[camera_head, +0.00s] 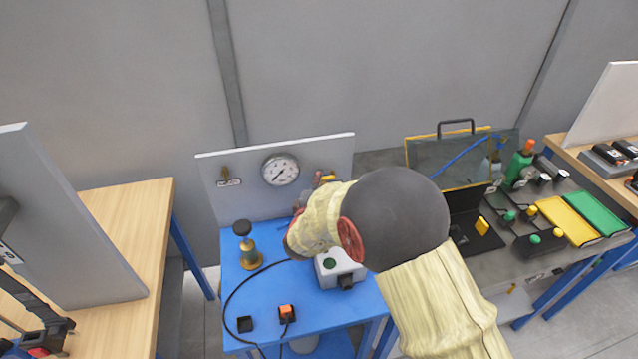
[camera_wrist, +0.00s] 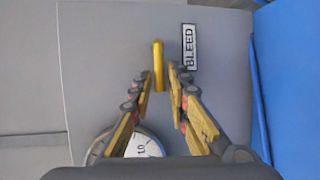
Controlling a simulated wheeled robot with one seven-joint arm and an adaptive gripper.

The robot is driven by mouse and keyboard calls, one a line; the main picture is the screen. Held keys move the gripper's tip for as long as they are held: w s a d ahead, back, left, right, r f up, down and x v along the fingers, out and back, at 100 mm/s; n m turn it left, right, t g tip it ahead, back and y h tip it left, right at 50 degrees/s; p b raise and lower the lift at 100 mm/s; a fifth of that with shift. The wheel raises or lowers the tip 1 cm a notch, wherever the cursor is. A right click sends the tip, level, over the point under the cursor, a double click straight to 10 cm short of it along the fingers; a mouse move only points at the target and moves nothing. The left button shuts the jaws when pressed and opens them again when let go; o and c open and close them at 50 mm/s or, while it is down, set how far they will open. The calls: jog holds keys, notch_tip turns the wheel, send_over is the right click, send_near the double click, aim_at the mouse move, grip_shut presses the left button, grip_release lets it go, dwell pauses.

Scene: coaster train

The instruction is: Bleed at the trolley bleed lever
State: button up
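The bleed lever is a yellow bar (camera_wrist: 158,66) on a grey panel, beside a white plate reading BLEED (camera_wrist: 189,46) in the wrist view. My gripper (camera_wrist: 160,72) is open, with its fingertips on either side of the lever's lower part in that view. A narrow gap shows on both sides, and I cannot tell how deep the lever sits between the fingers. In the head view, a yellow bit of the lever (camera_head: 328,178) shows right of the gauge. My arm's cream sleeve and dark joint hide most of the gripper there.
A round gauge (camera_head: 281,169) is on the trolley's upright panel (camera_head: 247,206). The blue trolley top (camera_head: 262,296) holds a brass fitting (camera_head: 249,247), a grey box with a green button (camera_head: 338,269), an orange switch (camera_head: 287,313) and a black cable. Cluttered benches stand on both sides.

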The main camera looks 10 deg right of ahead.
jog(key=c, duration=0.4)
grip_shut()
